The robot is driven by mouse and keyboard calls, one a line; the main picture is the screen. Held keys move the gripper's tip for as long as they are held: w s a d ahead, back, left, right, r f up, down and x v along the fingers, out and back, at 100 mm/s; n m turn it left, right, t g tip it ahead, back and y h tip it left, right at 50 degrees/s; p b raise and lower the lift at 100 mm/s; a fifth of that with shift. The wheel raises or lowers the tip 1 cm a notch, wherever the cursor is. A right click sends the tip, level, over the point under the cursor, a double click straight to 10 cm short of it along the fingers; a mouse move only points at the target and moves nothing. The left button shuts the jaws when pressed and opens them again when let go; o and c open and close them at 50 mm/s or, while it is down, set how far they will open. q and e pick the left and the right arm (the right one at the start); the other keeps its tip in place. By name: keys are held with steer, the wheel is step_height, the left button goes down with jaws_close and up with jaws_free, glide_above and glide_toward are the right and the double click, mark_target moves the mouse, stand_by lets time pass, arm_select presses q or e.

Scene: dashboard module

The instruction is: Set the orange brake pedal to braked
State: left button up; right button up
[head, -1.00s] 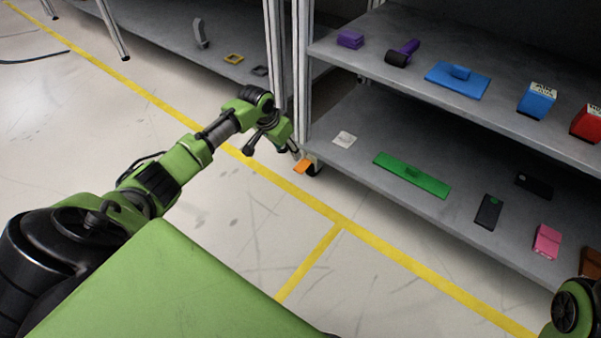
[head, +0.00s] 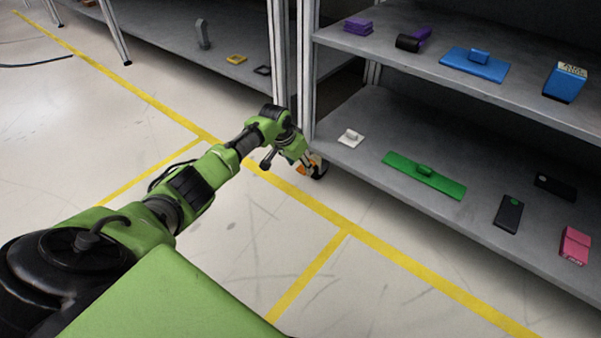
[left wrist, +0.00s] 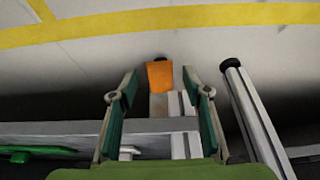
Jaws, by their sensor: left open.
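The orange brake pedal (head: 301,170) is low by the shelf's corner post in the head view, partly hidden by my left gripper (head: 309,163). In the left wrist view the orange pedal (left wrist: 160,76) shows as a flat plate at the end of a grey arm. It lies between the two spread fingers of my left gripper (left wrist: 159,84), with a gap on each side. The fingers are open and hold nothing. I cannot tell the pedal's exact tilt or whether a finger touches it. My right gripper is out of view.
The grey lower shelf (head: 376,180) carries a white switch (head: 350,137), a green plate with a knob (head: 424,173), black boxes and a pink box (head: 574,245). A metal post (head: 306,70) stands close behind my left gripper. The floor in front is clear.

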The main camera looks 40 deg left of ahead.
arm_select(q)
steer(key=shift+w+f+b, duration=0.3)
steer(key=shift+f+b, duration=0.05)
steer(key=shift+f, duration=0.3)
steer(key=c, duration=1.1)
steer(key=shift+s+t+p, duration=0.15)
steer(key=shift+t+p, duration=0.15)
steer(key=shift+p, duration=0.8)
steer(key=shift+f, duration=0.25)
